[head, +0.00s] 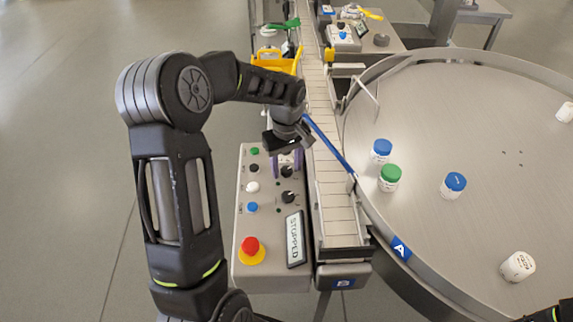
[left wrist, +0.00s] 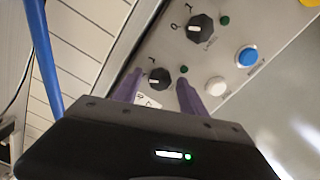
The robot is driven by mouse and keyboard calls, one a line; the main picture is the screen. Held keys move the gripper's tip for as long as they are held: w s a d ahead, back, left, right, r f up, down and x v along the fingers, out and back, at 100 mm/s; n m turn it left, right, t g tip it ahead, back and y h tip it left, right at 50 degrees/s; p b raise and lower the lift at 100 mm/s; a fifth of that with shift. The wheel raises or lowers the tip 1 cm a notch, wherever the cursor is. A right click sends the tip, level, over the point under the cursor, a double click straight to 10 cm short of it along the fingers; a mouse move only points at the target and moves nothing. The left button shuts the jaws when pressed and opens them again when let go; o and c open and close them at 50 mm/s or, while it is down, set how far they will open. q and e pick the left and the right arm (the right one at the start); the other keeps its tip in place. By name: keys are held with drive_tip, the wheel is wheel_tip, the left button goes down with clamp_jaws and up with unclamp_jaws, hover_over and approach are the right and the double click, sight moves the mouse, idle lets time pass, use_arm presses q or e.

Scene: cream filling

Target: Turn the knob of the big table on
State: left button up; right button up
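My left gripper (head: 286,163) points down over the upper part of the grey control panel (head: 243,222). Its purple fingers are apart. In the left wrist view a black knob with a white mark (left wrist: 159,78) shows between and just beyond the fingertips; contact cannot be told. A second black knob (left wrist: 202,28) sits farther along the panel and also shows in the head view (head: 288,197). Knob labels are too small to read surely. The big round table (head: 450,120) with blue label A is at the right.
The panel has a white button (head: 252,187), a blue button (head: 252,207), a red emergency stop (head: 250,246) and a display (head: 294,240) reading STOPPED. The conveyor (head: 335,195) with a blue rail runs close beside it. Several capped jars (head: 390,178) stand on the round table.

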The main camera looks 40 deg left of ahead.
use_arm(q)
clamp_jaws()
idle(0.3)
